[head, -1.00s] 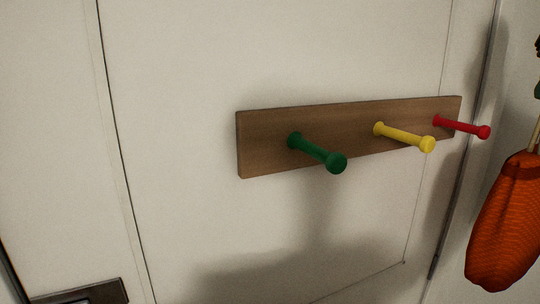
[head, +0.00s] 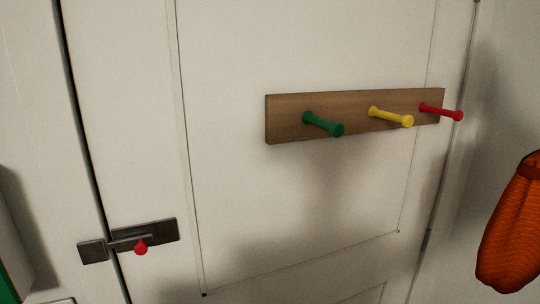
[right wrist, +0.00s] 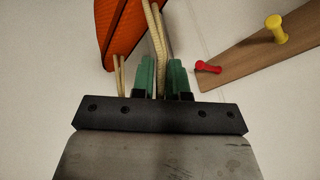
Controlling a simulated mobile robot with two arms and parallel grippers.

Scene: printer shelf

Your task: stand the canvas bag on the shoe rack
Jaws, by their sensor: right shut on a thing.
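The canvas bag (head: 512,235) is orange and hangs at the right edge of the head view, partly cut off. In the right wrist view its orange body (right wrist: 118,35) is at the top, with cream rope handles (right wrist: 157,45) running down between the green fingers. My right gripper (right wrist: 162,75) is shut on the rope handle. The bag hangs in the air, apart from the peg board. My left gripper is in neither view. The shoe rack is not in view.
A wooden board (head: 285,120) on the white door carries a green peg (head: 324,124), a yellow peg (head: 390,117) and a red peg (head: 441,111). A latch with a red knob (head: 140,247) is at lower left. A green-edged object (head: 10,285) shows at the left edge.

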